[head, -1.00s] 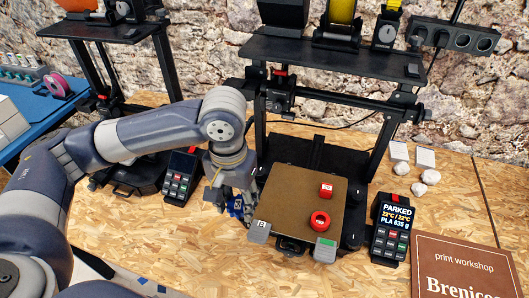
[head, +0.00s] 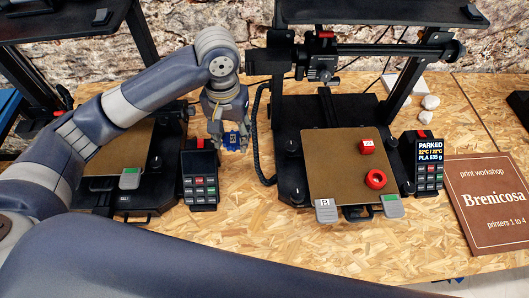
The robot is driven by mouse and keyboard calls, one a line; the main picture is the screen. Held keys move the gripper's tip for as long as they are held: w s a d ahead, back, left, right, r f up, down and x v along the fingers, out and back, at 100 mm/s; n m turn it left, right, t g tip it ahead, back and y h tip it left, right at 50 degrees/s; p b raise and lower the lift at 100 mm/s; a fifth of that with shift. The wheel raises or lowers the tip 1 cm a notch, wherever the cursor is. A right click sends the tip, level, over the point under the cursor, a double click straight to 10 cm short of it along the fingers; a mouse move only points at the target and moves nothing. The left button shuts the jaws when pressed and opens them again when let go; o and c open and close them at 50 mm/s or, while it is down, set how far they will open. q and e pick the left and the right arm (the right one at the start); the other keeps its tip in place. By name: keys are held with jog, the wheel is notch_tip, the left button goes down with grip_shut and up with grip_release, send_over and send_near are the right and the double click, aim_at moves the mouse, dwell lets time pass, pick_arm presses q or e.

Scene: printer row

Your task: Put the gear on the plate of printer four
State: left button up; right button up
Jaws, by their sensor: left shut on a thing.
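My left gripper (head: 232,146) is shut on a small blue piece (head: 235,141), mostly covered by the fingers, so I cannot tell its full shape. It is left of the right-hand printer's brown plate (head: 325,165), apart from it. A second brown plate (head: 100,163) on the left-hand printer is partly hidden behind my arm. No printer number is readable on either machine. My right gripper is not in view.
A dark control box (head: 199,180) stands between the printers; another (head: 428,165), reading PARKED, stands right of the right-hand one. A brown workshop sign (head: 490,203) lies at right.

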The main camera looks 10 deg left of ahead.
pick_arm(q)
jog(key=shift+f, duration=0.45)
send_over(240, 177)
notch_tip(240, 177, down, 12)
jog(key=shift+f, duration=0.1)
notch_tip(240, 177, down, 5)
jog(key=shift+r, duration=0.1)
jog(key=shift+s, duration=0.1)
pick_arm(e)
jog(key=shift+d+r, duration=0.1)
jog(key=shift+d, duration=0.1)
pick_arm(q)
jog(key=o, duration=0.5)
jog(key=shift+o, duration=0.4)
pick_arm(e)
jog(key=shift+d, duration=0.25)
